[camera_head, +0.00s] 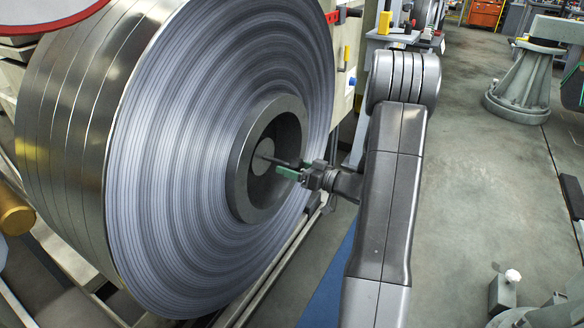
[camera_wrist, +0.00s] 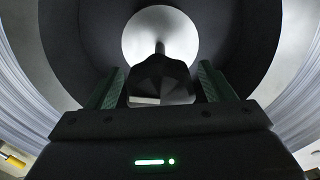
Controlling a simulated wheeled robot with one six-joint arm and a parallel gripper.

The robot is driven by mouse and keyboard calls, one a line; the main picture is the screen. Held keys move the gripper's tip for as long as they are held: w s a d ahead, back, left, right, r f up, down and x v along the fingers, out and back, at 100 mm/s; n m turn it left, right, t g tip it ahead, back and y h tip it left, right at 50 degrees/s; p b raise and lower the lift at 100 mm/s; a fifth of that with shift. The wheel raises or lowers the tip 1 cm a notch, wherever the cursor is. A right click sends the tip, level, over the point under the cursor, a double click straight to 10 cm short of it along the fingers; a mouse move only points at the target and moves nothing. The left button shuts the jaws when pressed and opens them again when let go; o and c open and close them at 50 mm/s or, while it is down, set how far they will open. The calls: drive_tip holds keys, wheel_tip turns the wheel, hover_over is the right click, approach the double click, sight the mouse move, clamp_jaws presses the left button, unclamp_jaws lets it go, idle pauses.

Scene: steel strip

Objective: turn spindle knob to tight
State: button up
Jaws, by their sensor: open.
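The spindle knob (camera_wrist: 160,70) is dark and sits on a thin stem in front of a pale round disc (camera_wrist: 160,28), which is set deep in the dark hub of the steel coil. In the head view the disc (camera_head: 262,157) shows at the coil's centre, with the dark stem reaching out from it. My gripper (camera_head: 294,169) is at the mouth of the hub. In the wrist view its green-padded fingers (camera_wrist: 160,84) stand apart on both sides of the knob, with gaps visible. The knob's lower part is hidden by my gripper body. I cannot read any tight mark.
A pale machine frame (camera_head: 345,75) stands behind. Grey floor (camera_head: 480,170) lies open to the right, with a pedestal (camera_head: 525,82) at the far right.

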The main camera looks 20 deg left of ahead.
drive_tip(key=shift+a, duration=0.25)
drive_tip(key=c, duration=0.9)
drive_tip(key=shift+c, duration=0.2)
drive_tip(key=shift+f+b, duration=0.1)
drive_tip(key=shift+b, duration=0.2)
